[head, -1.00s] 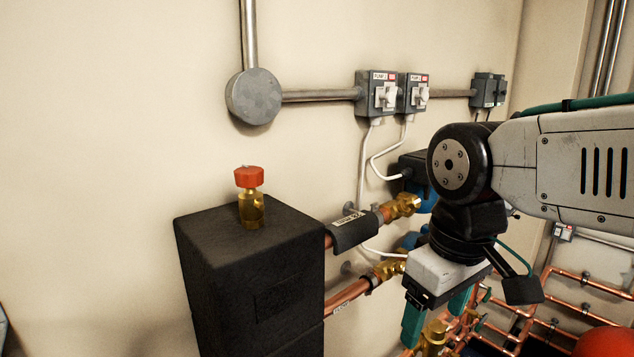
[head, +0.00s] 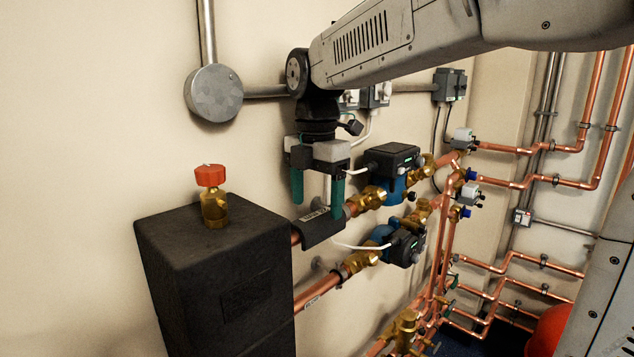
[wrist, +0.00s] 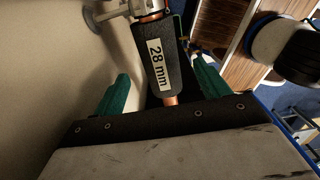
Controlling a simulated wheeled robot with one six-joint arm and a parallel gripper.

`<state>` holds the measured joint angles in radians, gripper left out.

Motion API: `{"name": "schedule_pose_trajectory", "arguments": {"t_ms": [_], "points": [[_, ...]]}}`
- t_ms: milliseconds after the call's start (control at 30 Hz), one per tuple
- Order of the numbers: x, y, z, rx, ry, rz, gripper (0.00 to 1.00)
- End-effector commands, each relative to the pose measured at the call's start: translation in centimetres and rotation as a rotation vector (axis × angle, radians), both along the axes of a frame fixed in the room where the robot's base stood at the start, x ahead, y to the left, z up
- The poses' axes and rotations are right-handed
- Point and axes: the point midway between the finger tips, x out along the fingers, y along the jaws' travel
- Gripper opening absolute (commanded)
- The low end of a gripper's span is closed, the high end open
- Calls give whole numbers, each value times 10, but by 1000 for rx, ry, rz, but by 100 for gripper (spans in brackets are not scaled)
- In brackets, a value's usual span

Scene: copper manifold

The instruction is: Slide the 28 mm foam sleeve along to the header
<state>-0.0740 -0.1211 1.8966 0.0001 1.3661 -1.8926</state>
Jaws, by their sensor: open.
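The black foam sleeve (head: 325,230), with a pale label, sits around the upper copper pipe. In the wrist view the sleeve (wrist: 152,82) reads "28 mm", with bare copper at both ends. The black block-shaped header (head: 215,285) stands left of it; a short bare stretch of pipe (head: 296,237) shows between them. My gripper (head: 317,208) points down over the sleeve, its teal fingers open. In the wrist view the sleeve appears between the spread fingers (wrist: 159,70); I cannot tell whether either touches it. The header is not seen in the wrist view.
A brass vent with a red cap (head: 212,195) tops the header. Blue-bodied pumps (head: 393,170) and brass valves (head: 371,197) lie right of the sleeve. A second copper pipe (head: 318,300) runs below. The wall (head: 80,120) is behind.

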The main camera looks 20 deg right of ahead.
Motion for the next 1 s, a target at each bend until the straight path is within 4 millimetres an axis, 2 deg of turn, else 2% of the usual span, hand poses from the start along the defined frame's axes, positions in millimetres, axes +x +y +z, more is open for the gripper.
{"name": "schedule_pose_trajectory", "arguments": {"t_ms": [100, 300, 667, 833, 867, 1000], "points": [[-1, 0, -19, 0, 3, -2, 75], [-1, 0, -41, 0, 1, -3, 75], [0, 0, -47, 0, 0, -3, 75], [0, 0, -46, 0, 0, -3, 30], [0, 0, -46, 0, 0, -3, 27], [-1, 0, -46, 0, 0, -3, 26]]}}
